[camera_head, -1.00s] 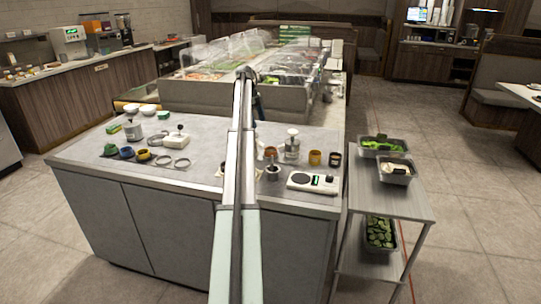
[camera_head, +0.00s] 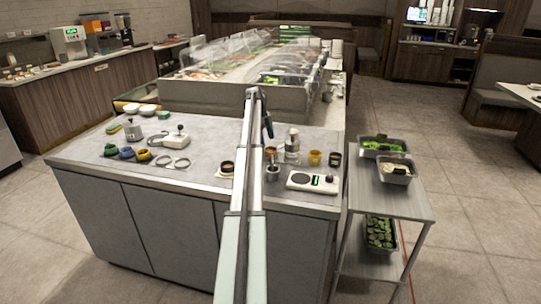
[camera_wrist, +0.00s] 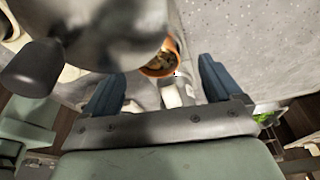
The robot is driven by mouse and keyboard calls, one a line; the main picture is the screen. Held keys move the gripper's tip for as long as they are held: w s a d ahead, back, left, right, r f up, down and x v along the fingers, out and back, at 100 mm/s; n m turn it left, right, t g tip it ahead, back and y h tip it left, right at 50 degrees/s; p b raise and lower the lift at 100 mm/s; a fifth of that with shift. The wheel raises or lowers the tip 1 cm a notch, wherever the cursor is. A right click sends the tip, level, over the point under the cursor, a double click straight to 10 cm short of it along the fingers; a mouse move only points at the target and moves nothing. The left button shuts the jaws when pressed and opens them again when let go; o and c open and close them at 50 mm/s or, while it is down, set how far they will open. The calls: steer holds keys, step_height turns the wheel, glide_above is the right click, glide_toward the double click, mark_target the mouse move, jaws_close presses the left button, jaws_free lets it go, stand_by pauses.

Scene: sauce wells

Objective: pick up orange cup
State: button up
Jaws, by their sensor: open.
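An orange cup (camera_head: 271,151) stands on the grey counter, right beside my arm in the head view. In the wrist view the orange cup (camera_wrist: 158,74) shows its rim and some contents, partly covered by a large blurred metal vessel. My gripper (camera_head: 268,130) is above the counter, apart from the cup, with its fingers pointing down. In the wrist view my gripper (camera_wrist: 158,85) has its two blue fingers wide apart and nothing between them. The cup appears beyond the gap between them.
Near the cup are a pump bottle (camera_head: 292,148), a yellow cup (camera_head: 315,158), a dark cup (camera_head: 335,159), a grey metal cup (camera_head: 272,174) and a white scale (camera_head: 312,182). In the wrist view the metal vessel (camera_wrist: 110,40) has a dark handle. The counter's middle (camera_head: 207,148) is mostly clear.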

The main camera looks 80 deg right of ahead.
steer(key=x, duration=0.4)
steer(key=shift+s+a+f, duration=0.3)
steer(key=shift+s+a, duration=0.05)
steer(key=shift+s, duration=0.05)
steer(key=c, duration=1.2)
steer(key=shift+c, duration=0.2)
steer(key=shift+r, duration=0.1)
step_height(320, 180, up, 9)
steer(key=w+a+f+n, duration=0.1)
steer(key=w+a+n, duration=0.1)
steer(key=a, duration=0.6)
steer(key=w+a+f+n+h, duration=0.1)
steer(key=w+a+n, duration=0.1)
steer(key=a, duration=0.7)
steer(key=shift+w, duration=0.3)
